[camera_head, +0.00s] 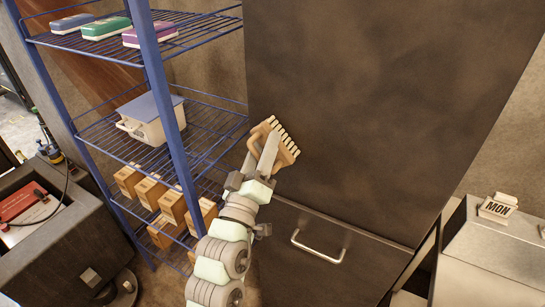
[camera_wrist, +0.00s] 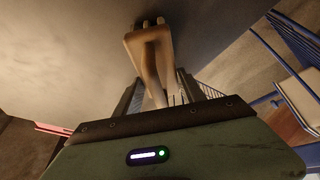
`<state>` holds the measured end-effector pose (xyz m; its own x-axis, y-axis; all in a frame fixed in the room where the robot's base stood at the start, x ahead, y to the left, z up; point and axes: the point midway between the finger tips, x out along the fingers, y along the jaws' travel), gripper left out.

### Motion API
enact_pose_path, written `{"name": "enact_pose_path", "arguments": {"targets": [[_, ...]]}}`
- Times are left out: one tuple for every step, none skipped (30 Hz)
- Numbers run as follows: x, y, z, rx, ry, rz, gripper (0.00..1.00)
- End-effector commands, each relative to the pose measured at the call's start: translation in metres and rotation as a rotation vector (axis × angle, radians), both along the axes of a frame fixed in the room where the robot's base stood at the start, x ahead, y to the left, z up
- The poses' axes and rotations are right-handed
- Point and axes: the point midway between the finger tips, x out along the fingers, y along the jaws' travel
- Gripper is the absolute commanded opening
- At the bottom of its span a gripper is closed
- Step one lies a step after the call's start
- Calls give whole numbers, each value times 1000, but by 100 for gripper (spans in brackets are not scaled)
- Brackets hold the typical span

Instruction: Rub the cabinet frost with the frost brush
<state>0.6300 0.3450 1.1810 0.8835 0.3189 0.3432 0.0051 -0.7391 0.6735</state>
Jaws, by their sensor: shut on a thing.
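My gripper (camera_head: 261,160) is shut on the handle of the tan frost brush (camera_head: 287,148), in front of the dark cabinet (camera_head: 370,90). The brush has pale bristles along its upper right edge, which faces the cabinet door. I cannot tell whether the bristles touch the door. Paler cloudy patches on the cabinet door may be frost. In the wrist view, the brush (camera_wrist: 148,50) rises from my gripper (camera_wrist: 158,100), close to a broad pale brown surface at the top left. The gripper's fingertips are partly hidden by the brush and the wrist housing.
A drawer with a metal handle (camera_head: 318,250) is under the cabinet door.

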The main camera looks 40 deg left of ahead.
Motion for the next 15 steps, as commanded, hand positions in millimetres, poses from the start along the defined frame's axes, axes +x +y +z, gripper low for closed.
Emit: {"name": "enact_pose_path", "arguments": {"targets": [[0,4,-2,0,0,2,3],[0,4,-2,0,1,1,3],[0,5,-1,0,1,1,3],[0,5,-1,0,1,0,3],[0,6,-1,0,1,0,3],[-1,7,-2,0,1,0,3],[-1,9,-2,0,1,1,3],[-2,11,-3,0,1,1,3],[-2,14,-3,0,0,2,3],[-3,17,-3,0,-1,2,3],[-4,19,-3,1,-1,3,3],[-5,23,-3,2,-2,3,3],[-5,25,-2,2,-2,2,3],[-6,28,-2,2,-3,3,3],[-7,32,-2,2,-2,3,3]]}}
